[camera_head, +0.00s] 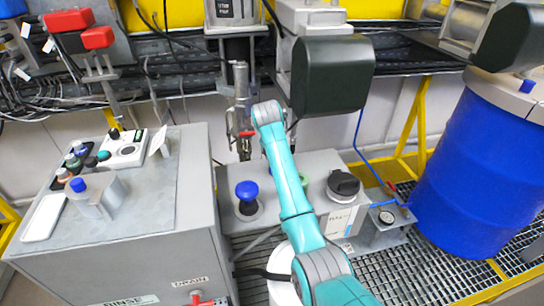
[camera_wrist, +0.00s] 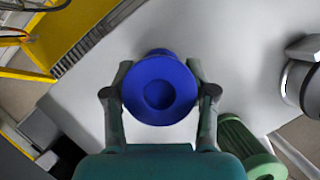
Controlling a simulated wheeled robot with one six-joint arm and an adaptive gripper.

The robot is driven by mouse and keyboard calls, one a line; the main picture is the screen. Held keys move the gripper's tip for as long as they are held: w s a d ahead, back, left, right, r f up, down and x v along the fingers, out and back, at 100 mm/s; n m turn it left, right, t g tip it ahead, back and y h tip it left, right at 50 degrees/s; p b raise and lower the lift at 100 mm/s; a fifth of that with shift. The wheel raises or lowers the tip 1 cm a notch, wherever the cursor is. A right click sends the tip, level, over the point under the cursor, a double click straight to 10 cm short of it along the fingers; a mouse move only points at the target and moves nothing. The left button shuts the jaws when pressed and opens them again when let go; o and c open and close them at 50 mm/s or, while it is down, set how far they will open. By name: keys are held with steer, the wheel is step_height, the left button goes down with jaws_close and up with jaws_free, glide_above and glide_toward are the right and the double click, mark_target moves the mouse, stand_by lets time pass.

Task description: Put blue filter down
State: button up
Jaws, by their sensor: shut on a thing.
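The blue filter (camera_wrist: 160,88), round with a darker recessed middle, is in the centre of the wrist view. My gripper (camera_wrist: 159,92) has one finger on each side of it and is shut on it. A light grey surface (camera_wrist: 95,85) lies behind the filter; I cannot tell whether the filter touches it. In the head view my teal arm reaches up through the middle, and my gripper cannot be made out. A blue round-topped thing on a dark base (camera_head: 247,197) stands there on a grey box; I cannot tell whether it is the held filter.
A green ribbed cylinder (camera_wrist: 248,146) is close to the right finger, and a silver round part (camera_wrist: 302,78) is at the right edge. A grey cabinet (camera_head: 150,215) with small bottles and a white tray (camera_head: 45,217) stands left. A blue drum (camera_head: 470,165) stands right.

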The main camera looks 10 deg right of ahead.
steer(key=o, duration=1.2)
steer(key=shift+c, duration=0.2)
steer(key=shift+r, duration=0.1)
steer(key=v, duration=1.2)
steer(key=shift+s, duration=0.1)
